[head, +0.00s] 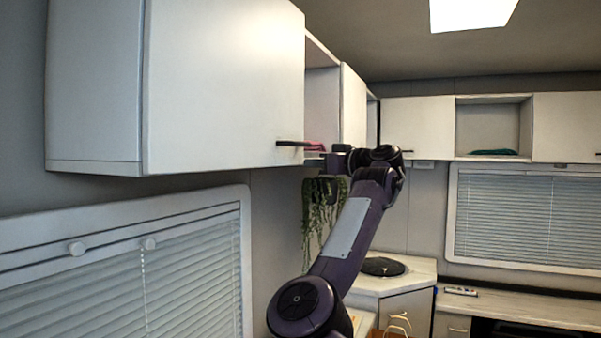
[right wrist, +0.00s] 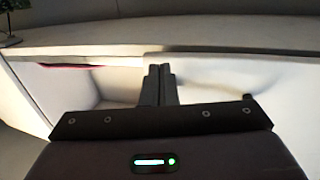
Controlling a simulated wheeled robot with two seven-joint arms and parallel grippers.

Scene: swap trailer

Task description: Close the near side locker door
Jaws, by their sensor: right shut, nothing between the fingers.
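The near side locker door (head: 225,85) is a large white overhead panel at the left of the head view. A dark handle (head: 293,143) sits at its lower right corner. The door looks shut or nearly so; I cannot tell if a small gap remains. My right gripper (head: 325,157) is just right of the handle, in front of the open compartment, and partly hidden by its own wrist. In the right wrist view its fingers (right wrist: 160,75) are shut and empty, between the open compartment and a white panel (right wrist: 215,85). My left gripper is out of view.
An open compartment (head: 322,100) with a pink item (head: 315,146) adjoins the door. Another white door (head: 353,105) lies beyond it. A hanging plant (head: 318,205) is below. A window with blinds (head: 190,280) is under the near locker. A counter (head: 400,275) stands behind my arm.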

